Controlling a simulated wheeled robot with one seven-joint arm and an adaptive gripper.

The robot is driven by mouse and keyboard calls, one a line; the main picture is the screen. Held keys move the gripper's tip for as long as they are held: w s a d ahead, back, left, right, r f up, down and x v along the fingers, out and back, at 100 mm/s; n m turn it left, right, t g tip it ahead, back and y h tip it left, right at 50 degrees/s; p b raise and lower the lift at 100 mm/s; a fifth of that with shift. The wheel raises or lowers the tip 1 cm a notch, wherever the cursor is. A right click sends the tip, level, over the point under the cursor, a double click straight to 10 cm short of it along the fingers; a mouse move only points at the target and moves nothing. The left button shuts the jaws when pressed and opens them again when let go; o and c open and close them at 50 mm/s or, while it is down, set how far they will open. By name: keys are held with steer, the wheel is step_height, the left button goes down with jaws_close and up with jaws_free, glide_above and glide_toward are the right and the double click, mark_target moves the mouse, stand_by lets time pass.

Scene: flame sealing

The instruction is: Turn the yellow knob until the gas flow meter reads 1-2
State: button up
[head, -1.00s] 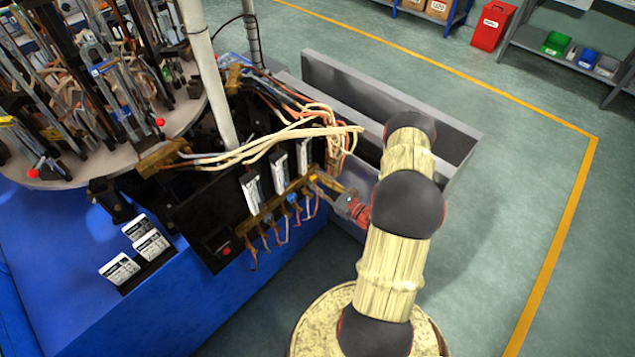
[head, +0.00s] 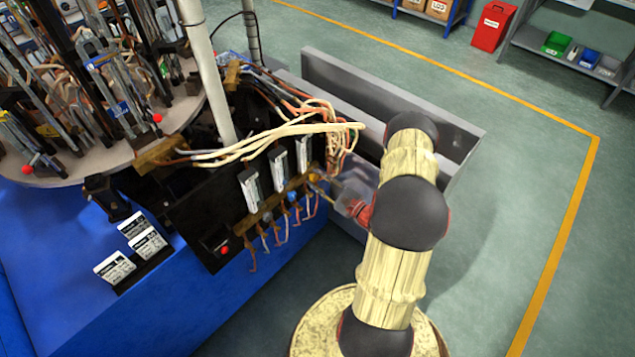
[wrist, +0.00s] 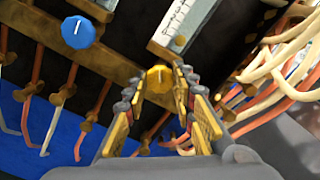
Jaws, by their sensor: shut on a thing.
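The yellow knob (wrist: 158,78) sits on the brass bar in the wrist view, with a white mark on its face. My gripper (wrist: 160,88) has its two fingers on either side of the knob, shut on it. In the head view the gripper (head: 326,189) reaches the right end of the bar, where the small yellow knob (head: 315,177) partly shows. The gas flow meter (wrist: 182,24) nearest the knob is a white scale plate, cut off at the top; it also shows in the head view (head: 303,155). Its reading is too small to tell.
A blue knob (wrist: 78,32) is left of the yellow one. Two more flow meters (head: 279,171) stand on the black panel. Hoses hang below the brass bar; pale loose cables (head: 290,135) pass close above. A round table (head: 70,170) with clamps is at left.

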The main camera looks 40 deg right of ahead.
steer(key=shift+n+b, duration=0.65)
steer(key=shift+n, duration=1.25)
steer(key=o, duration=1)
steer(key=shift+o, duration=0.8)
steer(key=shift+s, duration=0.15)
steer(key=s, duration=1.1)
steer(key=shift+s+d, duration=0.4)
steer(key=shift+d, duration=0.05)
